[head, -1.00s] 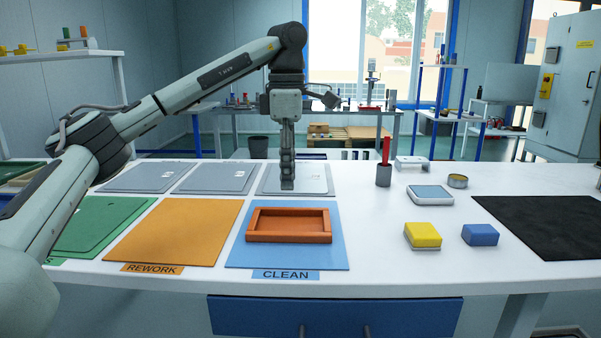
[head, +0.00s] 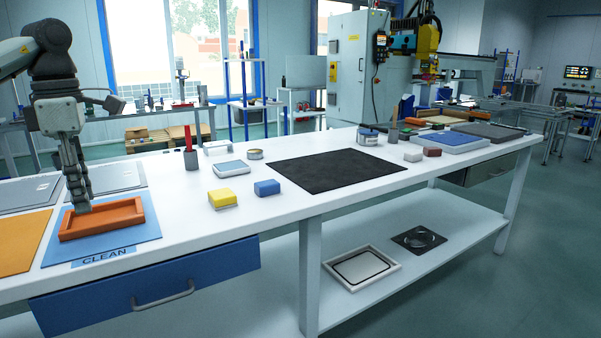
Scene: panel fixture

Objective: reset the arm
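My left gripper (head: 80,200) hangs pointing down at the left of the head view. Its fingertips overlap the back edge of the orange tray (head: 128,222) in the picture; I cannot tell whether they touch it. The fingers are seen nearly edge-on, so their opening is unclear. Nothing is visible held between them. The tray lies on the blue CLEAN mat (head: 149,231). My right arm and gripper are not in view.
A yellow block (head: 222,198), a blue block (head: 267,188) and a black mat (head: 330,170) lie on the white bench. A red-handled tool stands in a grey cup (head: 191,160). More items stand at the bench's far right end. The lower shelf holds a framed panel (head: 361,268).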

